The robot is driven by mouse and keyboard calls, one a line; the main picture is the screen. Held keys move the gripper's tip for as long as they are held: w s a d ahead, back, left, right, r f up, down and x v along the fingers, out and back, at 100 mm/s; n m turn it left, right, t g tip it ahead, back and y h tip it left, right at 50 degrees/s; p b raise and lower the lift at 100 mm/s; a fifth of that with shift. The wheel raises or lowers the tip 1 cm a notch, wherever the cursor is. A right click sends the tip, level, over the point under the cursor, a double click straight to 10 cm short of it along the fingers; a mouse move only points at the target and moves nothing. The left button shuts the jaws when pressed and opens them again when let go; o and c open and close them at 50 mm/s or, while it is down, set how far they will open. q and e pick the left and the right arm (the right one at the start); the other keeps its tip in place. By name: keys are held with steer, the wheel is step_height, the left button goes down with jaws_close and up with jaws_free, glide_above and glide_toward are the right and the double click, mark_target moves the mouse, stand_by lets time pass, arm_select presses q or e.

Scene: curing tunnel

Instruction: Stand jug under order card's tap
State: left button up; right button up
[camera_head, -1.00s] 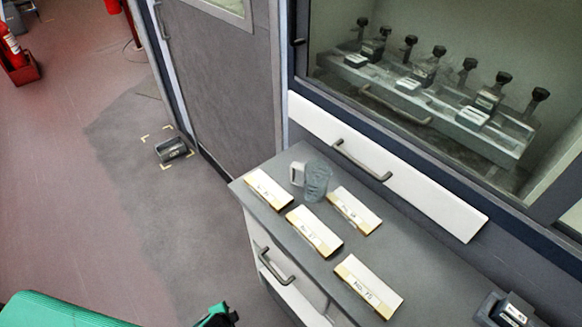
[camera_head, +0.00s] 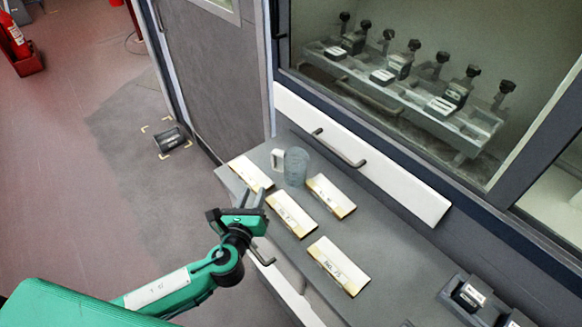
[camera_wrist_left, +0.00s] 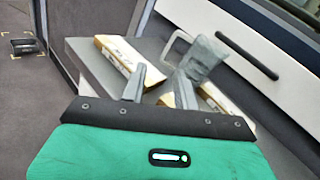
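A grey, see-through jug (camera_head: 296,167) with a pale handle (camera_head: 277,159) stands at the back left of the grey counter (camera_head: 384,275). It also shows in the left wrist view (camera_wrist_left: 205,60). Cards lie around it, including one reading about "No. 75" (camera_head: 338,266); the other lettering is too small to read surely. Several black-knobbed taps (camera_head: 414,45) stand in a row over a grey trough (camera_head: 452,135) behind the cabinet's glass. My left gripper (camera_head: 252,196) is open and empty at the counter's left edge, short of the jug. My right gripper is out of view.
A white panel with a dark bar handle (camera_head: 340,148) runs below the glass, behind the counter. A dark holder with labelled blocks (camera_head: 468,294) sits at the counter's right. A dark bin (camera_head: 171,141) stands on the floor within corner marks.

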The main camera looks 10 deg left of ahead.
mark_target(273, 158)
arm_select(q)
steer(key=m, duration=0.1)
steer(key=m+h, duration=0.1)
steer(key=w+m, duration=0.1)
steer(key=shift+d+r+m+t+h, duration=0.1)
steer(key=shift+d+m+t+h, duration=0.2)
steer(key=shift+d+m+t, duration=0.1)
steer(key=w, duration=0.2)
steer(key=w+p, duration=0.1)
steer(key=w, duration=0.2)
steer(key=w+p, duration=0.1)
steer(key=w, duration=0.1)
steer(key=shift+w+d, duration=0.3)
steer(key=shift+w, duration=0.4)
steer(key=w, duration=0.2)
steer(key=w+p, duration=0.1)
steer(key=w, duration=0.1)
steer(key=shift+w+d, duration=0.2)
steer(key=shift+w, duration=0.35)
jaws_close()
